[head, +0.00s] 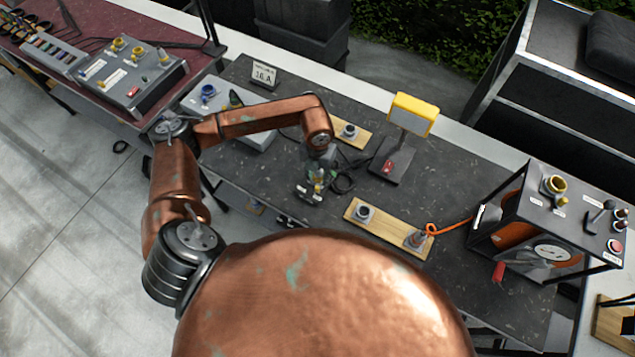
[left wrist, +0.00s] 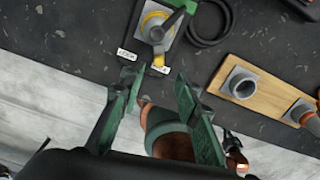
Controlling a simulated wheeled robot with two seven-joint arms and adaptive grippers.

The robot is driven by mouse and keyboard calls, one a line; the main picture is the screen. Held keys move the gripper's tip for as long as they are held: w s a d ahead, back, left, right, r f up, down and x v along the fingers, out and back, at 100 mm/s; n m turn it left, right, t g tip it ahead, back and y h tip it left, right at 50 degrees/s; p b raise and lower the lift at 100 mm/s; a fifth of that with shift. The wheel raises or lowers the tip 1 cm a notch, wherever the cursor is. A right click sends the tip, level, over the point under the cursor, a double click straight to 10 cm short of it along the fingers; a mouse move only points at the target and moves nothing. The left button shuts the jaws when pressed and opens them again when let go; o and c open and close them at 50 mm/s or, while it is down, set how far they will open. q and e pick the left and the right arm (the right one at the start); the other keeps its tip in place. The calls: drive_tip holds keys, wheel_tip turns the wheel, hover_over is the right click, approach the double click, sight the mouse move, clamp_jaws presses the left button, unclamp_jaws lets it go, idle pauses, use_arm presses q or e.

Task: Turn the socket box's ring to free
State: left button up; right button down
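The socket box shows at the top of the left wrist view as a small grey box with a yellow ring (left wrist: 156,27) and a green part over it. Two white labels sit at its near side; the left one (left wrist: 127,54) seems to read LOCK, and the other is too small to read surely. My left gripper (left wrist: 158,80) is open and empty, its two green fingers apart and just short of the box and labels. In the head view the left gripper (head: 311,190) hangs over the table and hides much of the box.
A black cable (left wrist: 210,25) loops beside the box. A wooden board (head: 388,227) with sockets and an orange cable lies to the right. A yellow-topped lamp (head: 414,114) stands behind, and a black-framed reel unit (head: 548,215) stands at far right.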

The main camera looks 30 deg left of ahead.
use_arm(q)
wheel_tip(320, 180, up, 5)
drive_tip(key=shift+f, duration=0.1)
idle(0.6)
